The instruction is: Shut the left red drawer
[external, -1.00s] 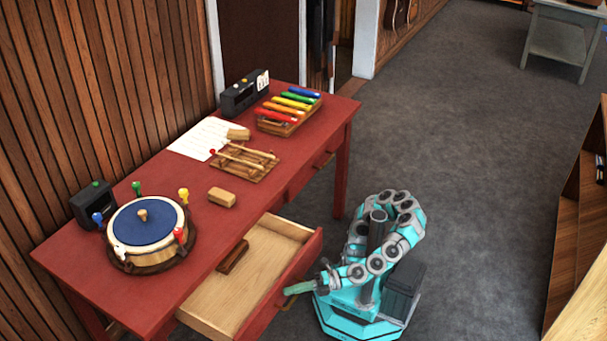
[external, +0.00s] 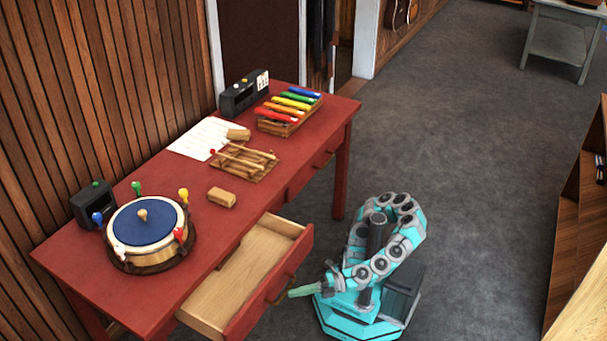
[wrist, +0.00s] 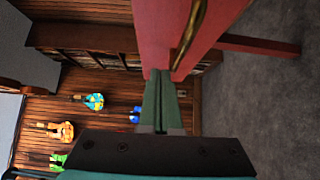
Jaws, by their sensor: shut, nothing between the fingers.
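The left red drawer (external: 302,248) of the red table is open, with its pale wooden inside showing. Its red front and brass handle (wrist: 192,32) fill the upper middle of the wrist view, where the red front (wrist: 155,35) also shows. My gripper (external: 290,293) is at the outer face of the drawer front, close to the handle. In the wrist view, its green fingers (wrist: 158,74) are together and empty, with the tips at the red panel's edge. They look to be touching it, but exact contact is hard to tell.
The red table (external: 150,290) carries a blue-topped drum (external: 145,222), a wooden block (external: 222,197), mallets on a rack (external: 243,160) and a coloured xylophone (external: 288,112). The right drawer (external: 318,165) is closed. Grey floor (external: 460,150) is open to the right.

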